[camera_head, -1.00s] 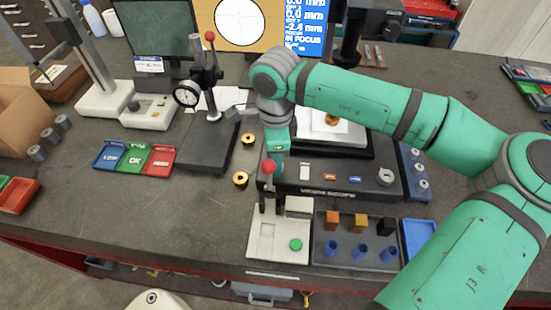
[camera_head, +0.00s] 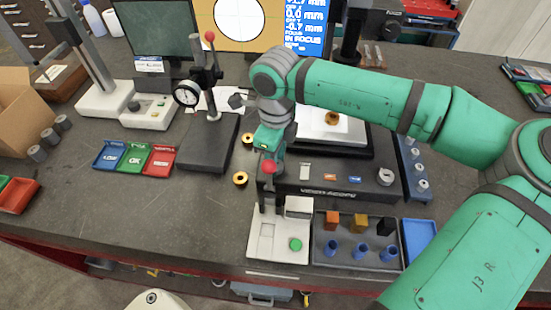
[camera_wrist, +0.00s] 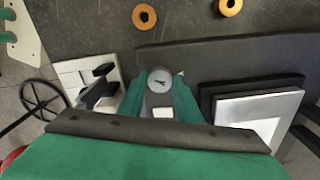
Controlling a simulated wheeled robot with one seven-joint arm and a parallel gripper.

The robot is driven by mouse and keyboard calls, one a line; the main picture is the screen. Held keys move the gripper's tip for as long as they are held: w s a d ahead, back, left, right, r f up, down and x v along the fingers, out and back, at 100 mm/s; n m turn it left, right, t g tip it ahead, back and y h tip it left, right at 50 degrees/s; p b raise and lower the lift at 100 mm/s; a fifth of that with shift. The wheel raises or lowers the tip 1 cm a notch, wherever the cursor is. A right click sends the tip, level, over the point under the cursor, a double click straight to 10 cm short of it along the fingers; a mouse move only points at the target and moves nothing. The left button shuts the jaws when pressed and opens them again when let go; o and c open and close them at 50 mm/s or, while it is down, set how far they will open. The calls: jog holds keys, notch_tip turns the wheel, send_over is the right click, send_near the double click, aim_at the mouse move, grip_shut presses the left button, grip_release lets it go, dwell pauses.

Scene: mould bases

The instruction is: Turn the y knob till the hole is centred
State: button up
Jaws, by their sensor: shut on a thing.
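The vision scope (camera_head: 330,185) is a dark base with a stage that carries a white plate and an orange ring (camera_head: 332,118). My gripper (camera_head: 268,146) is at the left end of the scope, behind a red-balled lever. In the wrist view, my green fingers close on both sides of a round grey knob (camera_wrist: 160,79) with a dark mark on its face. I take it for the y knob, but no label is legible. The screen (camera_head: 262,25) shows a white circle with a crosshair, cut by the frame top; the circle looks near the crosshair. Its readout includes 0.0 mm, -0.7 mm and IN FOCUS.
A lever press with a red ball (camera_head: 268,166) stands close in front of my gripper. A dial gauge stand (camera_head: 208,140) is to the left, and two brass rings (camera_head: 240,179) lie between. A tray of coloured blocks (camera_head: 318,250) is at the front.

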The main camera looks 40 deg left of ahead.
jog(key=shift+m, duration=0.8)
jog(key=o, duration=1.1)
jog(key=shift+c, duration=0.2)
jog(key=shift+r, duration=0.1)
notch_tip(320, 180, up, 11)
jog(key=shift+w, duration=0.1)
